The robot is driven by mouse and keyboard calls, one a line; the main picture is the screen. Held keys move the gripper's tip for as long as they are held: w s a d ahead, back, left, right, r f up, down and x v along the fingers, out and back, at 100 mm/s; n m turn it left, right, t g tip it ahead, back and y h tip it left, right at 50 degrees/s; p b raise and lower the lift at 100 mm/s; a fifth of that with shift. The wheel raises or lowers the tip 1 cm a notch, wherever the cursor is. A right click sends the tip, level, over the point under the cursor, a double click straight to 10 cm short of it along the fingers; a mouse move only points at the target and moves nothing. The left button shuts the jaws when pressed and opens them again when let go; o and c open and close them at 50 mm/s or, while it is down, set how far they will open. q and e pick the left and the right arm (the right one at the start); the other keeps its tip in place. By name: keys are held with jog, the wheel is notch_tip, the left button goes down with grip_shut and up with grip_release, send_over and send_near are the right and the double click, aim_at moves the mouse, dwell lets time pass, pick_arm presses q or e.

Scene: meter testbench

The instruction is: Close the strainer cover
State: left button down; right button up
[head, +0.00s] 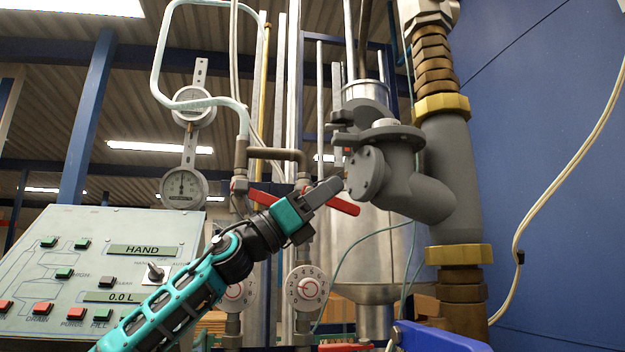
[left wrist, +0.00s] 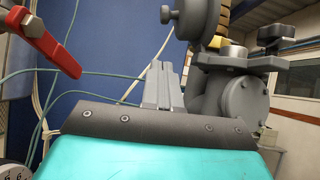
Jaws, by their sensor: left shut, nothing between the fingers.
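The grey strainer (head: 392,165) is a branched body on the vertical pipe at the right, with a round flange on top and a bolted round plate on its side. Its dark grey cover (head: 362,113) stands tilted up above the flange. In the left wrist view the cover (left wrist: 197,18) stands upright, with a knob on its left, above the strainer body (left wrist: 245,95). My left gripper (head: 332,187) is shut and empty, just left of the bolted side plate and below the cover. Its fingertips also show in the left wrist view (left wrist: 160,75), apart from the cover.
A red valve lever (head: 343,206) is close by my left gripper; it also shows in the left wrist view (left wrist: 45,40). A control panel (head: 100,265) stands at the left. Thin pipes and dials (head: 306,288) fill the middle. A blue part (head: 440,338) is at the lower right.

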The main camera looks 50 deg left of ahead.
pick_arm(q)
jog(key=w+d+r+p, duration=0.1)
jog(key=w+r+p, duration=0.2)
jog(key=r+p, duration=0.3)
jog(key=shift+w+d+p, duration=0.2)
jog(key=shift+p, duration=0.1)
pick_arm(e)
jog(key=shift+h, duration=0.5)
jog(key=r, duration=0.1)
jog(key=s+d+r, duration=0.1)
jog(key=d+r, duration=0.1)
jog(key=shift+s+d+r, duration=0.2)
jog(key=shift+d+r, duration=0.05)
jog(key=shift+r, duration=0.1)
pick_arm(q)
jog(key=shift+a+r, duration=0.1)
pick_arm(e)
jog(key=shift+r, duration=0.1)
